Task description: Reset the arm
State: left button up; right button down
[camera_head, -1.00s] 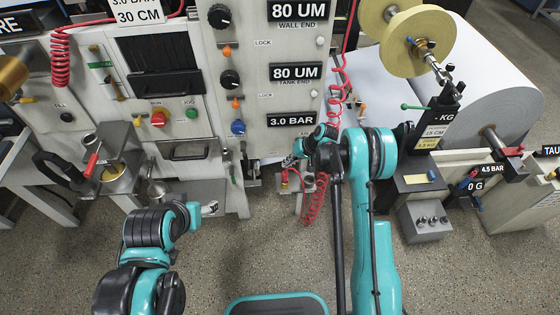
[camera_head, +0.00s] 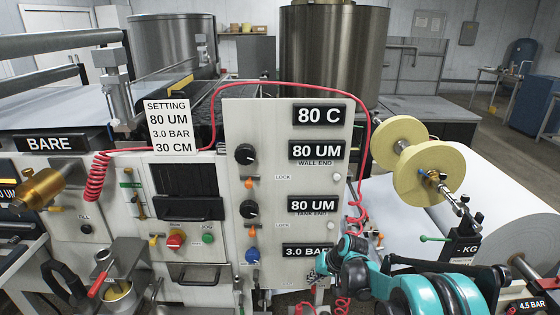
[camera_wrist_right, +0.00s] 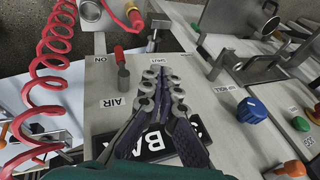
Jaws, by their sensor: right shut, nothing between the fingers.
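My right arm is teal and black and comes up from the lower right in the head view. Its right gripper (camera_head: 318,272) is in front of the lower right part of the white control panel (camera_head: 270,190), near the 3.0 BAR sign (camera_head: 307,251). In the right wrist view the two dark fingers (camera_wrist_right: 162,80) are together with nothing between them. They lie in front of a black sign (camera_wrist_right: 155,145), which they partly hide. Whether they touch the panel I cannot tell. My left arm and gripper are not in view.
A red-handled air valve (camera_wrist_right: 125,65) and a red coiled hose (camera_wrist_right: 50,65) are close to the right gripper in the wrist view. A blue knob (camera_wrist_right: 252,110) is to the right.

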jog(key=s+d+r+t+h, duration=0.2)
jog(key=s+d+r, duration=0.1)
jog(key=s+r, duration=1)
jog(key=s+d+t+h, duration=0.1)
jog(key=s+d, duration=0.3)
jog(key=s, duration=1.2)
jog(key=shift+r+n+t+h, duration=0.2)
jog(key=shift+n+t+h, duration=0.15)
jog(key=shift+h, duration=0.25)
